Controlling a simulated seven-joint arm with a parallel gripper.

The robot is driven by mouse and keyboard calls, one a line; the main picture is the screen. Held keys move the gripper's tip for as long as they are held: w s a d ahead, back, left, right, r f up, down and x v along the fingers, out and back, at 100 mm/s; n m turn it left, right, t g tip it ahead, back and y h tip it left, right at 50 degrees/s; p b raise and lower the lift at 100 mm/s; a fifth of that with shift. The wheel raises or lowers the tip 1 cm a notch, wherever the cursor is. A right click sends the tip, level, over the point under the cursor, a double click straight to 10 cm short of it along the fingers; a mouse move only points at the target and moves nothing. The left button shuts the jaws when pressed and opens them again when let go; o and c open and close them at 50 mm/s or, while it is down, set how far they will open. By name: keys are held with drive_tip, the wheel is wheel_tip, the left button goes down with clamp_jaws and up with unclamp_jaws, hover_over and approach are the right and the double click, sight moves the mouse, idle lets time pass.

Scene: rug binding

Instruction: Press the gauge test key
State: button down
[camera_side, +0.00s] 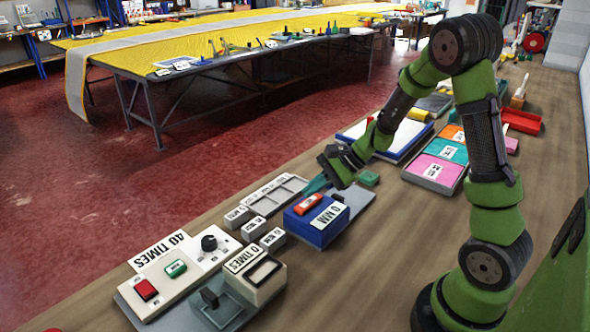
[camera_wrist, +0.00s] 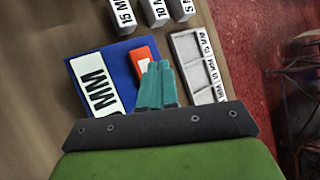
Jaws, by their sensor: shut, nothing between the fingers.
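The gauge is a blue box (camera_side: 318,231) on the bench with a white "0 MM" label (camera_side: 330,212). A red-orange key (camera_side: 308,204) lies on its top. In the wrist view the blue box (camera_wrist: 82,67), its label (camera_wrist: 96,92) and the orange key (camera_wrist: 142,56) show again. My gripper (camera_side: 315,186) is shut and empty, its teal fingers pointing down towards the box's far side. In the wrist view my gripper (camera_wrist: 160,67) covers part of the key. I cannot tell whether the fingertips touch it.
A grey slotted tray (camera_side: 276,194) and white mm blocks (camera_side: 254,229) sit beside the gauge. A "0 TIMES" counter box (camera_side: 262,284) and a button panel (camera_side: 158,268) stand in front. A red tray (camera_side: 521,121) is farther back.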

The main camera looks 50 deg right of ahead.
sight(313, 202)
drive_tip(key=shift+f, duration=0.35)
drive_tip(key=shift+f, duration=0.4)
idle(0.8)
drive_tip(key=shift+r, duration=0.85)
drive_tip(key=shift+r, duration=2.5)
